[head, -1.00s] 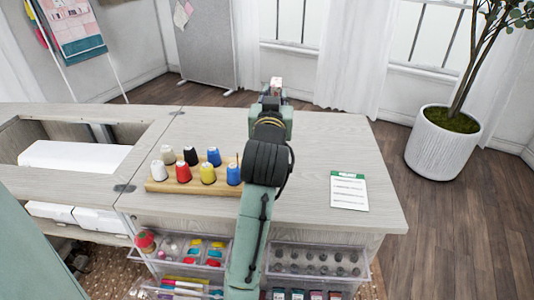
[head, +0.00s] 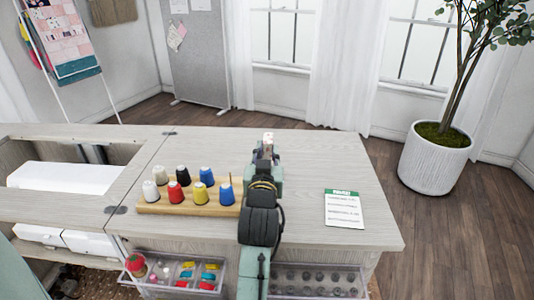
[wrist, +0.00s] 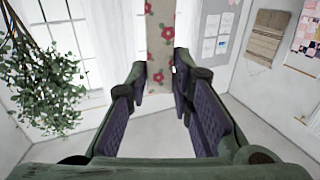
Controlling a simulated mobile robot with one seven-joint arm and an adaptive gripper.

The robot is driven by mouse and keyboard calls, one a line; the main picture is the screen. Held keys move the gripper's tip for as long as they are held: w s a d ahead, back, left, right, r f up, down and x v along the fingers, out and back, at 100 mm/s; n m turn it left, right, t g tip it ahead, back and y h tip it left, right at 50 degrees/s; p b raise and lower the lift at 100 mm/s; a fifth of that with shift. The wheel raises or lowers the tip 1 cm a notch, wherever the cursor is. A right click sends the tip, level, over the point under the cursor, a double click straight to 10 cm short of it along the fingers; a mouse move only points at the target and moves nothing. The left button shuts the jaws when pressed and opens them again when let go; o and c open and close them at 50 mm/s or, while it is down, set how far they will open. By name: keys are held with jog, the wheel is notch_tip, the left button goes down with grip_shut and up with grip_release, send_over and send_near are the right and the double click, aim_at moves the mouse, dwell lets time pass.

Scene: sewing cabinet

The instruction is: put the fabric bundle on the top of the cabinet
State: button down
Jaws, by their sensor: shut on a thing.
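The fabric bundle (wrist: 160,42) is cream with red flowers and stands upright between my gripper's fingers in the wrist view. My gripper (wrist: 160,78) is shut on its lower part. In the head view my gripper (head: 267,152) is seen from behind over the cabinet top (head: 310,165), with a small pale bit of the bundle (head: 268,137) showing past it. The rest of the bundle is hidden there by my gripper. I cannot tell its height above the top or whether it touches.
Several thread spools stand on a wooden rack (head: 146,208) left of my arm. A paper card (head: 343,209) lies at the right. Clear wood lies behind the rack and right of my gripper. An open recess with a white machine (head: 65,178) is at the left.

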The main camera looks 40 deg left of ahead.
jog(key=shift+f, duration=0.2)
jog(key=c, duration=1.4)
grip_release()
jog(key=shift+r, duration=0.1)
jog(key=shift+r, duration=0.15)
jog(key=shift+s+d, duration=0.1)
jog(key=shift+s, duration=0.1)
jog(key=p+v, duration=1)
jog(key=v, duration=0.1)
jog(key=shift+s, duration=0.25)
